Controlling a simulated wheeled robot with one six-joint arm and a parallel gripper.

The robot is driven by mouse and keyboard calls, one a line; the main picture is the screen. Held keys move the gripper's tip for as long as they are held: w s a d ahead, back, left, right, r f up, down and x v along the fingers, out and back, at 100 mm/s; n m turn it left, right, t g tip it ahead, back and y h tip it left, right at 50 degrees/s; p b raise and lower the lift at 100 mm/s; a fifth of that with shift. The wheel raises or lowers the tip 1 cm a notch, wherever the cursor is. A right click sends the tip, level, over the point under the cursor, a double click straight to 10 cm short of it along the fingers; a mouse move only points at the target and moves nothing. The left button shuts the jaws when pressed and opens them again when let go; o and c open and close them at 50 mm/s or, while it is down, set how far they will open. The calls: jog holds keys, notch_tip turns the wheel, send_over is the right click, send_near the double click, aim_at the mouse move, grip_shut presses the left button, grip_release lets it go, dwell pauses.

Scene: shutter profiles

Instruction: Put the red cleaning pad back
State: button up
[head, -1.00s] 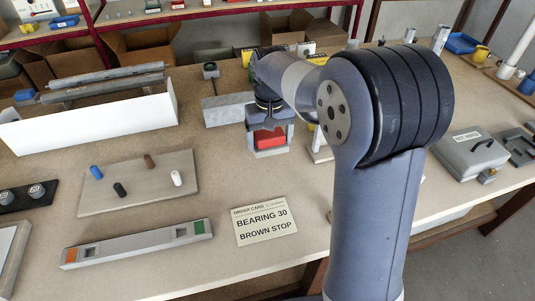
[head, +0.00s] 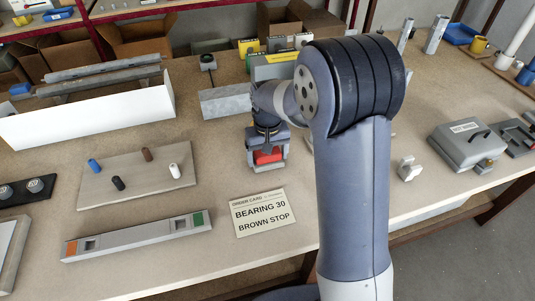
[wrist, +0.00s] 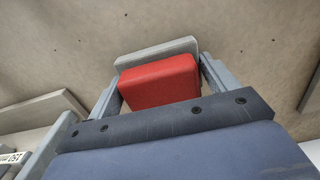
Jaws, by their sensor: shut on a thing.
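The red cleaning pad (head: 267,156) is a small red block with a grey plate along its far side. In the wrist view the pad (wrist: 160,80) sits between the two grey fingers, with the grey plate (wrist: 150,55) beyond it. My gripper (head: 266,160) points down over the bench and is shut on the pad. Whether the pad touches the bench or hangs just above it cannot be told. The fingers partly cover the pad's sides in the head view.
An order card (head: 262,212) lies in front of the gripper. A board with several coloured pegs (head: 138,190) and a long grey bar (head: 138,238) lie to the left. A white box (head: 90,118) stands behind them. A grey case (head: 465,146) stands at the right.

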jog(key=shift+f, duration=0.1)
jog(key=o, duration=0.4)
jog(key=shift+f, duration=0.1)
jog(key=o, duration=0.4)
notch_tip(320, 180, up, 12)
jog(key=shift+r, duration=0.25)
